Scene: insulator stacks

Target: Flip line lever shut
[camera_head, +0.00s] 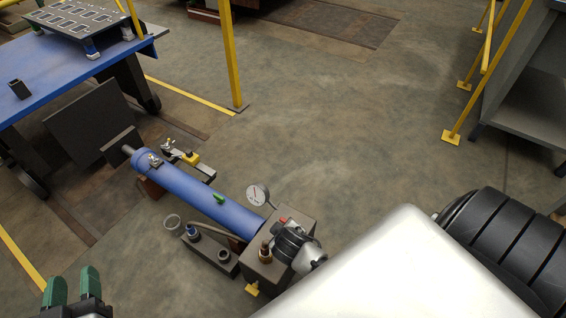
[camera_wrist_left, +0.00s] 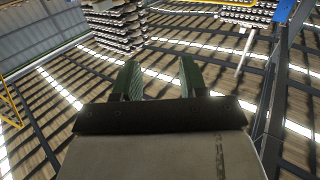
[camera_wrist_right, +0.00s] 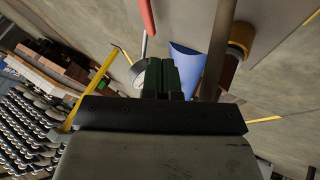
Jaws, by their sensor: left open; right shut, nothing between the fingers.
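A blue cylinder (camera_head: 195,190) lies slantwise on a stand, with a small green lever-like piece (camera_head: 219,198) on top. A dark block (camera_head: 265,268) at its near end carries a small red piece (camera_head: 284,220). I cannot tell which piece is the line lever. My left gripper (camera_head: 73,282) is open and empty at the lower left, apart from the rig; its spread green fingers also show in the left wrist view (camera_wrist_left: 158,82). My right gripper (camera_wrist_right: 160,75) is shut and empty. Beyond its fingers are the blue cylinder (camera_wrist_right: 187,62) and a red bar (camera_wrist_right: 147,15). The head view does not show the right gripper.
A round gauge (camera_head: 258,195) stands up beside the cylinder. A blue table (camera_head: 60,85) stands at upper left, and a yellow post (camera_head: 232,55) beyond. The central floor is clear.

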